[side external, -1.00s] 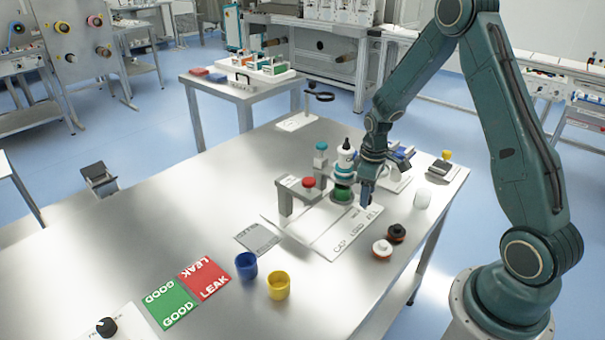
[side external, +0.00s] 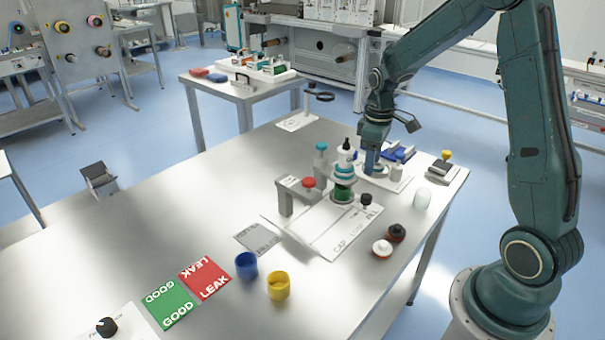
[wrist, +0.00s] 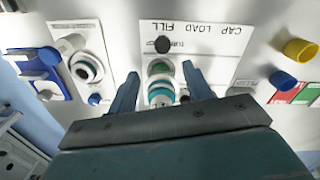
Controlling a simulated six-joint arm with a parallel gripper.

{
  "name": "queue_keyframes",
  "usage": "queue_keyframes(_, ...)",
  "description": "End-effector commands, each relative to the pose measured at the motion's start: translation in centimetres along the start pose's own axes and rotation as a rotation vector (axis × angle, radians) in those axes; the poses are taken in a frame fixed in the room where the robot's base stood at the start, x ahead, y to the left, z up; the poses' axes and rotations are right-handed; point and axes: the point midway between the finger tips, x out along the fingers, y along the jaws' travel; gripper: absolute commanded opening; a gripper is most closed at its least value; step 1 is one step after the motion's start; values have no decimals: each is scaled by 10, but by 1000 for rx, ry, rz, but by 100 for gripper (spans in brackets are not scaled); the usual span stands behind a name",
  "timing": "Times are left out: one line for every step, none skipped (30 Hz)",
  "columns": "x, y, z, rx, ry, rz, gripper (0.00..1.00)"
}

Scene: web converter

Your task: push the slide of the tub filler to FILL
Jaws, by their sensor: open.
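The tub filler is a white plate (side external: 325,240) lettered CAP, LOAD and FILL, also in the wrist view (wrist: 215,55). Its black slide knob (side external: 367,199) stands beside the word FILL; in the wrist view the knob (wrist: 162,45) is at the FILL end of the lettering. A teal and white tub (side external: 344,172) stands on a green round base (side external: 343,193) behind the knob. My gripper (side external: 371,168) is behind and above the knob, apart from it. In the wrist view my gripper (wrist: 160,72) is open and empty, its fingers either side of the tub in the picture.
A grey bridge with a red button (side external: 309,183) stands left of the tub. Blue (side external: 246,266) and yellow (side external: 279,286) cups stand in front.

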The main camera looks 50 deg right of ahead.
Motion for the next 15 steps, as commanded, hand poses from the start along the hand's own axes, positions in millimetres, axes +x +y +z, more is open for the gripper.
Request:
queue_keyframes(-8, 0, 0, 0, 3, 2, 50)
queue_keyframes(-12, 0, 0, 0, 3, 3, 50)
queue_keyframes(-17, 1, 0, 0, 2, 2, 50)
queue_keyframes(-20, 1, 0, 0, 2, 2, 50)
queue_keyframes(-23, 1, 0, 1, 2, 2, 50)
queue_keyframes(-26, 0, 0, 1, 1, 2, 50)
queue_keyframes(-28, 0, 0, 1, 1, 2, 50)
queue_keyframes(-30, 0, 0, 1, 1, 2, 50)
queue_keyframes(-32, 0, 0, 1, 0, 1, 50)
queue_keyframes(-33, 0, 0, 1, 0, 1, 50)
queue_keyframes(-34, 0, 0, 1, -1, 0, 50)
queue_keyframes(-34, 0, 0, 1, -1, 0, 50)
queue_keyframes(-34, 0, 0, 1, -1, 0, 50)
queue_keyframes(-35, 0, 0, 1, -1, 0, 50)
queue_keyframes(-35, 0, 0, 1, -1, 0, 50)
